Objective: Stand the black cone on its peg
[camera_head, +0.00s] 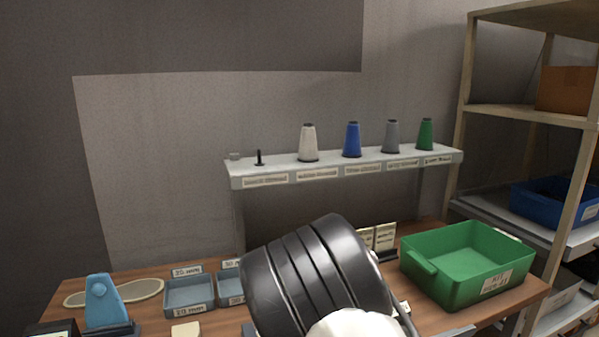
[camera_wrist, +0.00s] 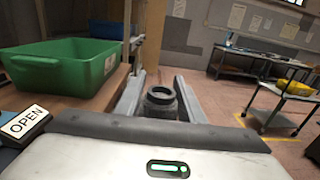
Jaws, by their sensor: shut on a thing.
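The black cone (camera_wrist: 160,102) shows in the wrist view between the two fingers of my gripper (camera_wrist: 158,100), which is shut on it. Its dark round top faces the camera; its lower part is hidden. In the head view my own arm fills the lower middle and hides the gripper and the cone. A bare dark peg (camera_head: 259,158) stands at the left end of the raised shelf (camera_head: 235,178). To its right on that shelf stand a white cone (camera_head: 308,143), a blue cone (camera_head: 352,140), a grey cone (camera_head: 391,137) and a green cone (camera_head: 426,135), all upright.
A storage rack (camera_head: 470,80) stands at right.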

